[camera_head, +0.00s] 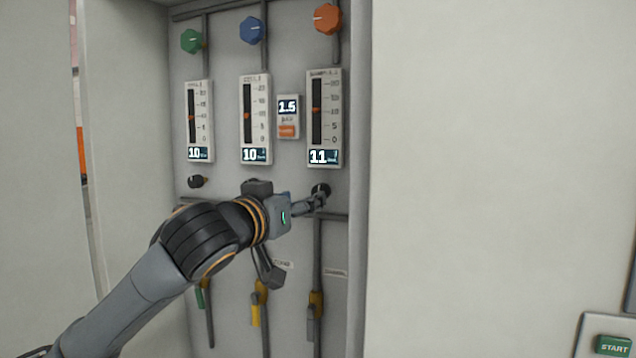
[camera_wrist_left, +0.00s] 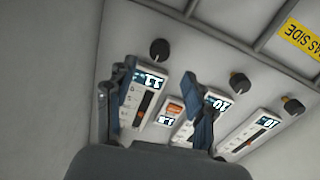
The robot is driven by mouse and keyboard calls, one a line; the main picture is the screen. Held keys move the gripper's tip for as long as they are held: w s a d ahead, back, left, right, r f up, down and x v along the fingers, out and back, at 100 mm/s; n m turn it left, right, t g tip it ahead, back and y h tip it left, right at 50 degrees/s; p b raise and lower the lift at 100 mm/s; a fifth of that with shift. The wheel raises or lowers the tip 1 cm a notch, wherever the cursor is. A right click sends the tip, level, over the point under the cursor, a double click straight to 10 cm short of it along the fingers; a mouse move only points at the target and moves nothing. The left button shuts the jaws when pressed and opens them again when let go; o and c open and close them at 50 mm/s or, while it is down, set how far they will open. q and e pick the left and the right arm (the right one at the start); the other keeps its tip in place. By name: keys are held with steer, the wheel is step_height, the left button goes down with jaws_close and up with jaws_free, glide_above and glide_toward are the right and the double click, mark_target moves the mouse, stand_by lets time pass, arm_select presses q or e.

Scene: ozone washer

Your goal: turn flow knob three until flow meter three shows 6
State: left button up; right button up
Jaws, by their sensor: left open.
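Three flow meters are on the grey panel. The rightmost, third from the left, flow meter three (camera_head: 324,118), reads 11; it also shows upside down in the left wrist view (camera_wrist_left: 146,98). Flow knob three (camera_head: 320,188) is the black knob below it, partly covered by my fingers in the head view. In the left wrist view this knob (camera_wrist_left: 159,48) appears between my fingertips, seemingly just beyond them. My left gripper (camera_head: 316,199) is open at this knob; its two fingers (camera_wrist_left: 159,66) are apart. I cannot tell whether they touch it. My right gripper is not in view.
The left meter (camera_head: 199,122) and middle meter (camera_head: 254,119) both read 10. The left black knob (camera_head: 197,181) is clear; the middle one (camera_wrist_left: 239,82) shows in the wrist view. A small 1.5 display (camera_head: 288,107) and pipes with valve handles (camera_head: 255,311) are nearby. A side wall stands right.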

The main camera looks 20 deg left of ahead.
mark_target(318, 190)
arm_select(q)
steer(key=w+p, duration=0.1)
steer(key=w, duration=0.1)
steer(key=w+p, duration=0.1)
steer(key=w, duration=0.1)
steer(key=w+d+p, duration=0.1)
steer(key=w, duration=0.1)
steer(key=shift+w+r, duration=0.15)
steer(key=shift+w, duration=0.1)
steer(key=shift+w+f, duration=0.2)
steer(key=shift+w, duration=0.6)
steer(key=shift+c, duration=0.2)
jaws_close()
